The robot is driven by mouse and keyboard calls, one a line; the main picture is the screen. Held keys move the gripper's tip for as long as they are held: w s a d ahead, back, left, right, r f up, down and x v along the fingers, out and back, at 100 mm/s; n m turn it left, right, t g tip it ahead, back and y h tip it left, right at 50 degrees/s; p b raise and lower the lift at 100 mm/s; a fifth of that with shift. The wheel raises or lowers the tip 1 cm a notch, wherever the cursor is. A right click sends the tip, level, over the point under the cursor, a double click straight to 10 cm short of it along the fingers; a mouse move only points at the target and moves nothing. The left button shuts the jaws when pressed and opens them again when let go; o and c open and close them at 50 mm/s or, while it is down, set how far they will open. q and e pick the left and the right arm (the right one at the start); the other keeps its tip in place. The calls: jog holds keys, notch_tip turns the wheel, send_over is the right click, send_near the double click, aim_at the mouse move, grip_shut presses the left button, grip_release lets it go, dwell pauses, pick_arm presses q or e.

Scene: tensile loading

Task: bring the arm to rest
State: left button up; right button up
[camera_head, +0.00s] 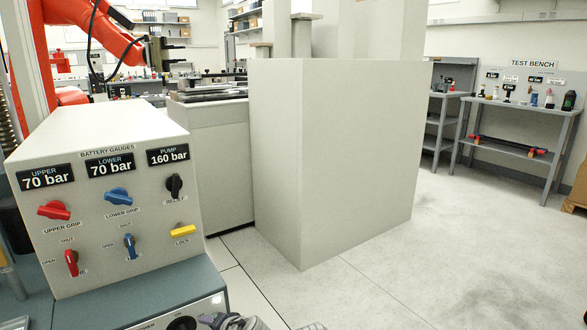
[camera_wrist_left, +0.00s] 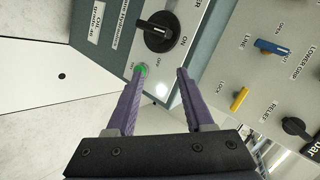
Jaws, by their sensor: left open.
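My left gripper (camera_wrist_left: 160,78) is open in the left wrist view, with two purple fingers apart and nothing between them. Its fingertips are close to the lower panel, just beside the black power knob (camera_wrist_left: 160,32) and a lit green lamp (camera_wrist_left: 142,69). In the head view the gripper shows only partly at the bottom edge, right of the power knob (camera_head: 182,325). The gauge box (camera_head: 110,195) reads upper 70 bar, lower 70 bar and pump 160 bar. My right gripper is in neither view.
The box face carries a red upper grip knob (camera_head: 54,210), blue lower grip knob (camera_head: 118,196), black relief knob (camera_head: 175,186) and yellow lock lever (camera_head: 183,231). A large pale cabinet (camera_head: 340,150) stands behind. Open floor (camera_head: 440,250) lies to the right, before a test bench (camera_head: 520,105).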

pick_arm(q)
jog(key=s+d+f+n+g+h+p, duration=0.1)
jog(key=s+d+f+g+h, duration=0.25)
jog(key=s+d, duration=0.35)
jog(key=s+d+f+g+h, duration=0.3)
jog(key=s+d+f+g, duration=0.1)
jog(key=s+d, duration=0.35)
notch_tip(320, 180, up, 38)
jog(key=p, duration=3.8)
jog(key=shift+w+d, duration=0.15)
jog(key=shift+w, duration=0.1)
jog(key=shift+f, duration=0.15)
